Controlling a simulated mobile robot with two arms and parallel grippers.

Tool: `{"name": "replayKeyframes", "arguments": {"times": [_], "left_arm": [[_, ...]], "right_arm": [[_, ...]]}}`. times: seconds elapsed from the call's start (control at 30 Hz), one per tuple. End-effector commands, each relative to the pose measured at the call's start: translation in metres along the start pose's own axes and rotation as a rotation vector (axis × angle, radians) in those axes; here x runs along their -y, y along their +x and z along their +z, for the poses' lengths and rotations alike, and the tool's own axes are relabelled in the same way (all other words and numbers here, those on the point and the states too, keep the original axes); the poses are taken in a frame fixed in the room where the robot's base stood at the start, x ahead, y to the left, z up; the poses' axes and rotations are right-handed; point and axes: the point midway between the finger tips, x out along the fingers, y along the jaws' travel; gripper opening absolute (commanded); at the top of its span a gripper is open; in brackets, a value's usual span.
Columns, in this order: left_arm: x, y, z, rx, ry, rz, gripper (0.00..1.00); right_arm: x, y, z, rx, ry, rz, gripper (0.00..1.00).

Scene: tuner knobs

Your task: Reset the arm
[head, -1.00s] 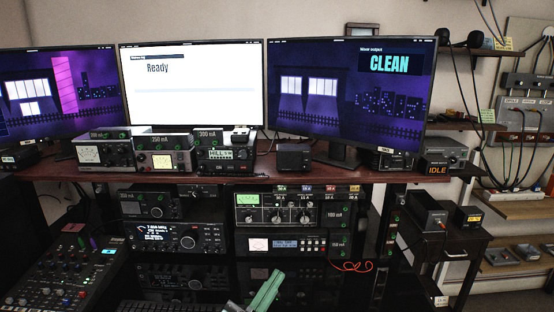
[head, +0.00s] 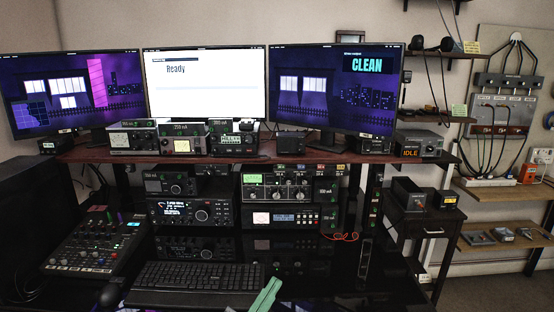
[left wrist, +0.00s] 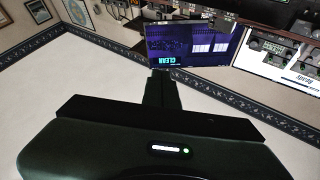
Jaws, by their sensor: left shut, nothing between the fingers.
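My left gripper (head: 273,284) shows at the bottom edge of the head view as a narrow green shape over the right end of the keyboard. In the left wrist view its dark fingers (left wrist: 160,86) are together with nothing between them. The tuner unit with several round knobs (head: 291,193) stands on the equipment stack under the shelf, beyond and apart from the gripper. My right gripper is in neither view.
A black keyboard (head: 196,276), a mouse (head: 112,292) and a mixer (head: 95,243) lie on the dark desk. Above stand radio units (head: 190,211) and three monitors, the right one (head: 335,90) reading CLEAN. A side table (head: 423,230) stands at right.

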Motion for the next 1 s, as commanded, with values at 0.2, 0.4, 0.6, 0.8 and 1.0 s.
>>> {"name": "replayKeyframes", "arguments": {"times": [0.2, 0.4, 0.6, 0.8, 1.0], "left_arm": [[0.004, -0.018, 0.038, 0.097, -0.007, -0.023, 0.0], [0.008, -0.05, 0.093, 0.243, -0.02, -0.054, 0.0], [0.007, -0.111, 0.169, 0.46, -0.044, -0.095, 0.0], [-0.008, -0.228, 0.263, 0.786, -0.093, -0.148, 0.0], [-0.039, -0.367, 0.323, 1.109, -0.153, -0.186, 0.0]], "right_arm": [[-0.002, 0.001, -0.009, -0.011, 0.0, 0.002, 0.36], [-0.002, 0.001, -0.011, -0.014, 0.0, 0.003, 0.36], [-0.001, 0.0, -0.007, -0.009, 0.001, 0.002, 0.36], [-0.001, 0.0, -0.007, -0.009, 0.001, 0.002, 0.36], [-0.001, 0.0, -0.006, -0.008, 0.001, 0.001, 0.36]]}}
